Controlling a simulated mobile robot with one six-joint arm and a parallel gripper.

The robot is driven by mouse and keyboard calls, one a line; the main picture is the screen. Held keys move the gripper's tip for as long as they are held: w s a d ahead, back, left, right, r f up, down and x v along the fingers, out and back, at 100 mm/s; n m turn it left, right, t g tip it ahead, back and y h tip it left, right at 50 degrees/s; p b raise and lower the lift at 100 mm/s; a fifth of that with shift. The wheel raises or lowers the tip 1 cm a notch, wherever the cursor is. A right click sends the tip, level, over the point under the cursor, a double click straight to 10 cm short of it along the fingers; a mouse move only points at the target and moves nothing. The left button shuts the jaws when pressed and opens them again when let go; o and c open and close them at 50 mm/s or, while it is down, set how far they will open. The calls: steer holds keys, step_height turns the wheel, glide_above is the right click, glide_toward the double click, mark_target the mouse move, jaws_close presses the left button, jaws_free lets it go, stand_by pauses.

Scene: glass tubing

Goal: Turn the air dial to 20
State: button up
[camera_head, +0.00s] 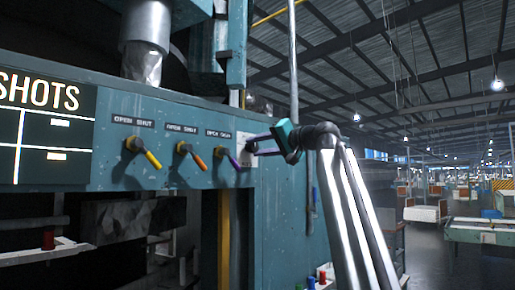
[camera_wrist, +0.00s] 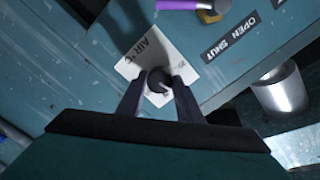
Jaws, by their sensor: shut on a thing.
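The air dial is a small dark round knob (camera_wrist: 158,80) on a white plate (camera_wrist: 134,66) marked "AIR" in the wrist view. My gripper (camera_wrist: 159,86) has its two fingers on either side of the knob and is shut on it. In the head view the white plate (camera_head: 243,158) is on the right part of the teal machine panel, and my gripper (camera_head: 251,147) reaches it from the right. The knob is hidden there by my gripper. The dial's numbers and its pointer setting are too small to read.
Left of the dial, purple (camera_head: 233,162), orange (camera_head: 199,161) and yellow (camera_head: 151,158) levers stick out below "OPEN SHUT" labels. The purple lever is close to my gripper. A "SHOTS" board (camera_head: 45,125) is at the far left. Open factory floor lies to the right.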

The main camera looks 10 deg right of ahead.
steer(key=n, duration=0.6)
steer(key=shift+f, duration=0.25)
steer(key=n+b, duration=0.1)
steer(key=n, duration=0.4)
steer(key=shift+a+n+t, duration=0.1)
steer(key=shift+n+t, duration=0.2)
steer(key=o, duration=1)
steer(key=shift+s+r, duration=0.1)
steer(key=shift+o, duration=0.2)
